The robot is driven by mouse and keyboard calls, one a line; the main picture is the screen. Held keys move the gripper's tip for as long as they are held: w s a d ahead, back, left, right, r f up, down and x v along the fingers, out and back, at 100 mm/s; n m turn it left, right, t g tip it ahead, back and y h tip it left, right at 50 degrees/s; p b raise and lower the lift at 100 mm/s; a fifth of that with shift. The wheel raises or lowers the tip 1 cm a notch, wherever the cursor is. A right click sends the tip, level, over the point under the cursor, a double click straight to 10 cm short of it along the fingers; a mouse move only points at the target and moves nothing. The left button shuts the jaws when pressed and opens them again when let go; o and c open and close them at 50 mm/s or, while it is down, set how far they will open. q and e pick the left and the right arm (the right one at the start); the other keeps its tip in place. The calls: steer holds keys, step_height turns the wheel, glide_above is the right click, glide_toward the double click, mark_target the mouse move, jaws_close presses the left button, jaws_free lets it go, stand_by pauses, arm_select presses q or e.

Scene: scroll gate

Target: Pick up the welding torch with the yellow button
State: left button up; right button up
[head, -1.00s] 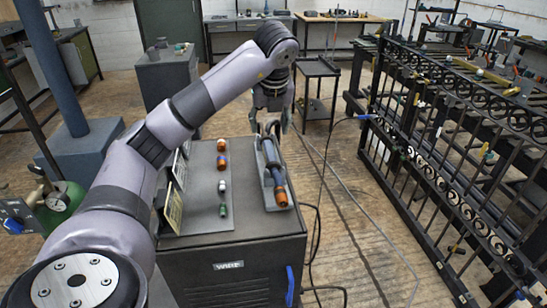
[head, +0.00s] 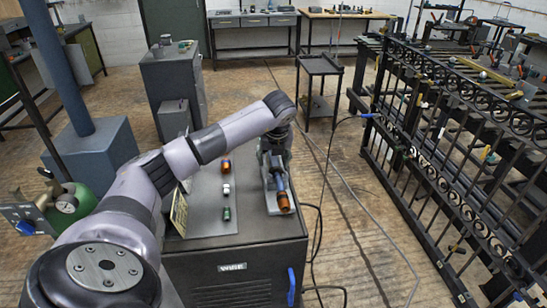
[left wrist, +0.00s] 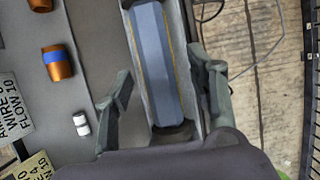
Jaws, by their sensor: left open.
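A long blue-grey body with an orange end (head: 283,203) lies in a grey cradle on top of the dark machine cabinet. In the left wrist view the blue body (left wrist: 157,62) lies lengthwise in the grey cradle (left wrist: 136,50), with thin yellow lines along its sides. I cannot make out a yellow button or tell whether this is the torch. My left gripper (head: 275,157) is over the far part of the cradle. In the left wrist view its fingers (left wrist: 165,82) are apart, one on each side of the cradle, with nothing gripped. My right gripper is not in view.
Small orange, white and green parts (head: 226,188) stand in a row left of the cradle on the cabinet (head: 265,236). A black iron gate (head: 440,150) stands to the right. A hose crosses the floor between them. A green cylinder (head: 66,205) is at left.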

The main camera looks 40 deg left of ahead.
arm_select(q)
steer(key=shift+f, duration=0.1)
jaws_close()
stand_by(0.7)
